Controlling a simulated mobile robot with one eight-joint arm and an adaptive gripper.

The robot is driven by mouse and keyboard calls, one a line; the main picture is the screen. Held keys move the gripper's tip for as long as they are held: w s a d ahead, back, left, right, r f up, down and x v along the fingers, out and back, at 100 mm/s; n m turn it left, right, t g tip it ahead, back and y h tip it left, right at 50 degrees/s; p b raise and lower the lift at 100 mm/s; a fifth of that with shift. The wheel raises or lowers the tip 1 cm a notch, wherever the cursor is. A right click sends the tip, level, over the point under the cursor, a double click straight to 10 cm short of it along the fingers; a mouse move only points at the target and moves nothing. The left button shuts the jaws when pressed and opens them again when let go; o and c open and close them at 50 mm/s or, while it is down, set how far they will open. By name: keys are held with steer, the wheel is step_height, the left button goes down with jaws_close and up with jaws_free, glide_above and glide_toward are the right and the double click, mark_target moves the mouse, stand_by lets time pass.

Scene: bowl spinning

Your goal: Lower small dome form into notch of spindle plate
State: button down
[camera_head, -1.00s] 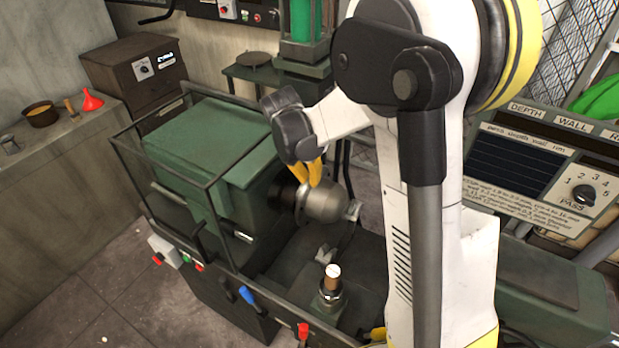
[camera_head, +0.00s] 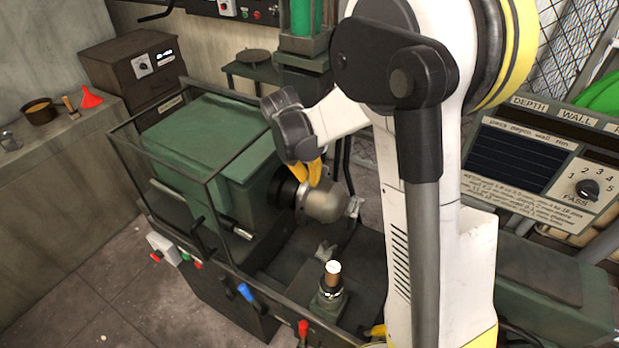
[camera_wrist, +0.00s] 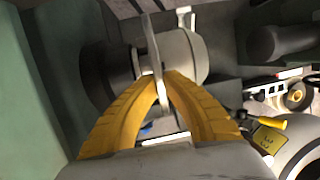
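The small dome form (camera_head: 327,204) is a smooth grey metal dome on its side, in front of the dark round spindle plate (camera_head: 284,190) of the green machine. My gripper (camera_head: 313,174) reaches down to it from above, at its spindle-side end. In the wrist view my yellow fingers (camera_wrist: 163,78) close together on a thin grey flange (camera_wrist: 151,42) between the dark spindle plate (camera_wrist: 100,78) and the pale dome form (camera_wrist: 186,56). The notch is hidden, and I cannot tell whether the dome form touches the plate.
The green headstock (camera_head: 205,150) stands left of the spindle, with a thin guard frame around it. A post with a pale top (camera_head: 332,275) stands on the bed in front. A depth and wall panel (camera_head: 525,155) stands at the right.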

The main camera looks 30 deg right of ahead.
steer(key=shift+f+b, duration=0.45)
steer(key=shift+f, duration=0.15)
steer(key=c, duration=1.5)
jaws_free()
steer(key=shift+c, duration=0.2)
steer(key=v, duration=1.2)
